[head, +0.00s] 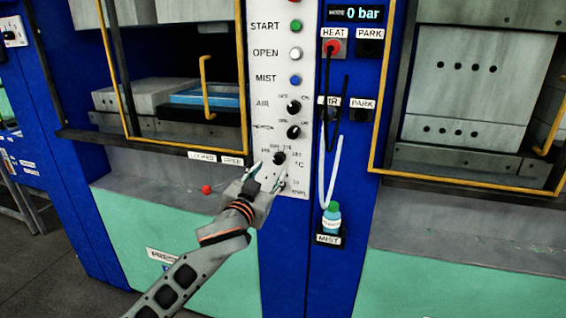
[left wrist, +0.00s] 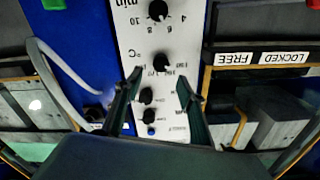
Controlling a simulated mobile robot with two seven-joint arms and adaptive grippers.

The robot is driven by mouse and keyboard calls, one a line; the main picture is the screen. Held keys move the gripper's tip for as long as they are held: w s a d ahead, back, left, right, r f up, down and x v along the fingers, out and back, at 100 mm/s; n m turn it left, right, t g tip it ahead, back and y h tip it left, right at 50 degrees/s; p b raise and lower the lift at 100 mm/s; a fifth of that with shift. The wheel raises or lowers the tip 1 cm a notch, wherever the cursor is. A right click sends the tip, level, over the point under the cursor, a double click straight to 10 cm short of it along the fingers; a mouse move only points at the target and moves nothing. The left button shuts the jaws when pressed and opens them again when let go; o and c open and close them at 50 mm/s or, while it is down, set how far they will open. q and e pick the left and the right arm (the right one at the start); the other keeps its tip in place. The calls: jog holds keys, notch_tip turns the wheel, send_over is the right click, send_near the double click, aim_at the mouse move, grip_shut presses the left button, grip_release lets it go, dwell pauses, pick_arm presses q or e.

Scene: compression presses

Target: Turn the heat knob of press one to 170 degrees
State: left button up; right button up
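The heat knob (head: 279,158) is a black round knob beside the °C mark, low on the white control panel (head: 255,130). In the left wrist view, which shows the panel upside down, the heat knob (left wrist: 161,62) appears just beyond and between my fingertips. My left gripper (head: 267,175) is open in front of the panel, its two fingers spread below and to either side of the knob. It also shows in the left wrist view (left wrist: 158,80), with nothing between the fingers. The knob's exact pointer setting is too small to read. My right gripper is out of view.
Above the heat knob are other black knobs, including the air knob (head: 293,107), and the start button (head: 295,26). A mist bottle (head: 331,218) with a white hose stands to the right. A yellow-framed press door (head: 243,70) is to the left.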

aim_at(278, 160)
pick_arm(q)
jog(key=shift+b+x, duration=0.4)
jog(key=shift+x, duration=3.5)
jog(key=c, duration=1.1)
